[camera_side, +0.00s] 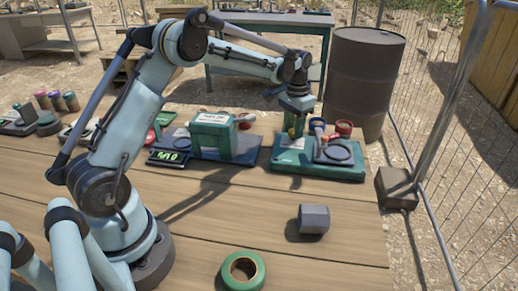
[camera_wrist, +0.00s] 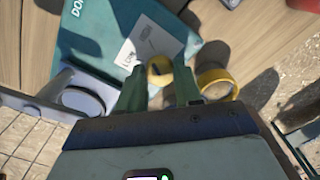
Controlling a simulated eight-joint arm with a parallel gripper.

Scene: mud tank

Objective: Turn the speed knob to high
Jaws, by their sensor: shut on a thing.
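The teal machine (camera_side: 285,165) stands on the wooden table at the right of the side view. It also fills the upper left of the wrist view (camera_wrist: 90,25), with part of a white word on it. A pale label (camera_wrist: 150,40) on it seems to read "LOW" near the knob. The yellow speed knob (camera_wrist: 158,66) has a dark mark and sits between my fingertips. My gripper (camera_wrist: 160,85) is shut on this knob, and its fingers partly hide it. In the side view my gripper (camera_side: 292,126) points down at the machine's back left; the knob's setting is unclear there.
A round grey plate (camera_side: 337,152) lies on the machine's right part. A teal box device (camera_side: 212,137) stands to the left.

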